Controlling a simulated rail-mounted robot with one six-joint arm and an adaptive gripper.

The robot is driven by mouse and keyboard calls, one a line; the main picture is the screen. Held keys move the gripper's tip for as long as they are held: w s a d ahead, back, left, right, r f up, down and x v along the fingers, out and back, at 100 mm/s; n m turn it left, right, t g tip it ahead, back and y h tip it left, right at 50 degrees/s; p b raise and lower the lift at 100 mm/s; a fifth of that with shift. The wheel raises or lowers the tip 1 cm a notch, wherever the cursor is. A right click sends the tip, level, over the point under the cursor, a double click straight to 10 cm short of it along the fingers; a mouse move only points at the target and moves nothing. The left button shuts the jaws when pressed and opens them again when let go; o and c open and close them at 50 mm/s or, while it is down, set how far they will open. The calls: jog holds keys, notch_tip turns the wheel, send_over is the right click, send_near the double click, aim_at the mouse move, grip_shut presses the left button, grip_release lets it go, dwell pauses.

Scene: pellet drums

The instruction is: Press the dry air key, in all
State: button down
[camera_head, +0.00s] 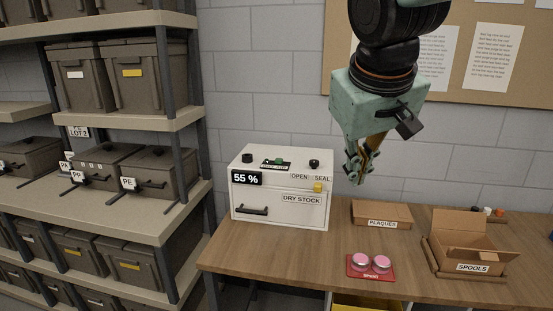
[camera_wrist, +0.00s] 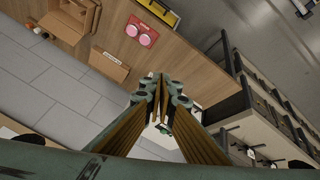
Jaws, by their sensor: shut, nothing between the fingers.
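The white dry stock box (camera_head: 279,212) stands on the bench at centre left in the head view. Its display (camera_head: 247,178) reads 55 %. A green key (camera_head: 279,161) sits on a dark labelled plate on its top, between two black knobs; the plate's lettering is too small to read. A yellow tab (camera_head: 318,188) is on its front, by the words OPEN and SEAL. My gripper (camera_head: 356,180) is shut and empty, pointing down in the air to the right of the box, apart from it. In the wrist view my gripper's fingers (camera_wrist: 162,78) hide most of the box.
A closed plaques box (camera_head: 381,214), an open spools carton (camera_head: 468,245) and a red tray (camera_head: 356,274) with two pink-topped pots stand on the bench (camera_head: 290,258). Shelves with grey bins (camera_head: 130,75) rise at the left. The wall behind carries a notice board (camera_head: 340,60).

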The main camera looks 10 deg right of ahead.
jog(key=w+a+n+t+p, duration=0.1)
jog(key=w+a+n+p, duration=0.15)
jog(key=w, duration=1.85)
jog(key=w+a+n+t+p, duration=0.15)
jog(key=w+p, duration=0.25)
jog(key=w, duration=1.7)
jog(key=w+a+f+n+p, duration=0.1)
jog(key=w+f, duration=0.2)
jog(key=w, duration=0.3)
jog(key=w+a+f+t+p, duration=0.1)
jog(key=w+a+f, duration=0.1)
jog(key=w, duration=0.4)
jog(key=shift+w+a+f+n+p, duration=0.3)
jog(key=shift+f+n, duration=0.1)
jog(key=shift+f, duration=0.5)
jog(key=shift+s+f, duration=0.1)
jog(key=b, duration=0.5)
send_over(278, 160)
jog(key=shift+w+f, duration=0.15)
jog(key=shift+f, duration=1.35)
jog(key=shift+w+f, duration=0.1)
jog(key=shift+f, duration=1.4)
jog(key=shift+f+b, duration=1.2)
jog(key=shift+f+b, duration=0.5)
jog(key=shift+b, duration=0.2)
